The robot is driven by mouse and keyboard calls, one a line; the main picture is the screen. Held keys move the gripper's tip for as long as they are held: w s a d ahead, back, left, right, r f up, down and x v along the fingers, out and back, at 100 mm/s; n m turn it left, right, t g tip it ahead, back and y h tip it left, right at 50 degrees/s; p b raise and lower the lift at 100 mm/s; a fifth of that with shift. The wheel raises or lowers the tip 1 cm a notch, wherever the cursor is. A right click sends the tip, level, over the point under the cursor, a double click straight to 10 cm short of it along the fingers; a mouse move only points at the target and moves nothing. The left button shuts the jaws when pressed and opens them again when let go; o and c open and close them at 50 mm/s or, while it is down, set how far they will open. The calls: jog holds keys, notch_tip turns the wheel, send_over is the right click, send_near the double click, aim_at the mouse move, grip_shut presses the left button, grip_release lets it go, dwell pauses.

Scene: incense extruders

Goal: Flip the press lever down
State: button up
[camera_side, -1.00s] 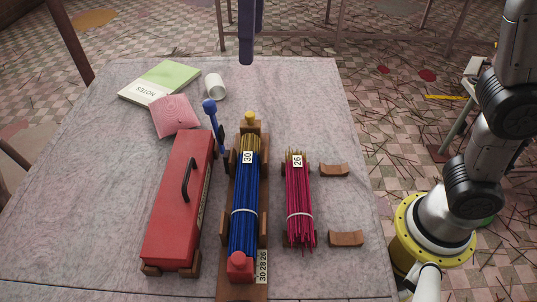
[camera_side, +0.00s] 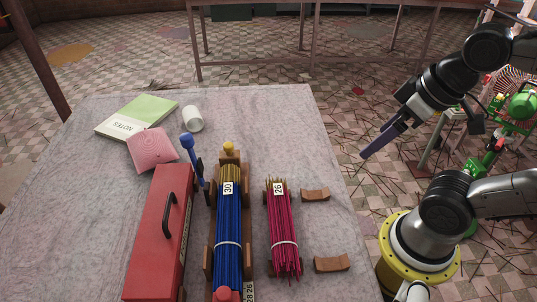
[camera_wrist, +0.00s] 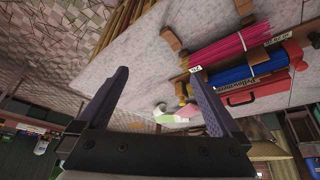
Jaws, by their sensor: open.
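My gripper (camera_side: 366,154) is open and empty, in the air right of the table, well apart from the lever. Its two dark purple fingers show in the wrist view (camera_wrist: 160,76). I cannot make out the lever clearly in that view.
The red box (camera_side: 158,235) with a black handle lies left of the lever. A pink pouch (camera_side: 152,150), notebook (camera_side: 135,117) and white cup (camera_side: 192,118) lie farther back. A crimson bundle (camera_side: 283,225) and two wooden cradles (camera_side: 315,194) lie right. The table's far right is clear.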

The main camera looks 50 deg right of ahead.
jog(key=shift+w, duration=0.45)
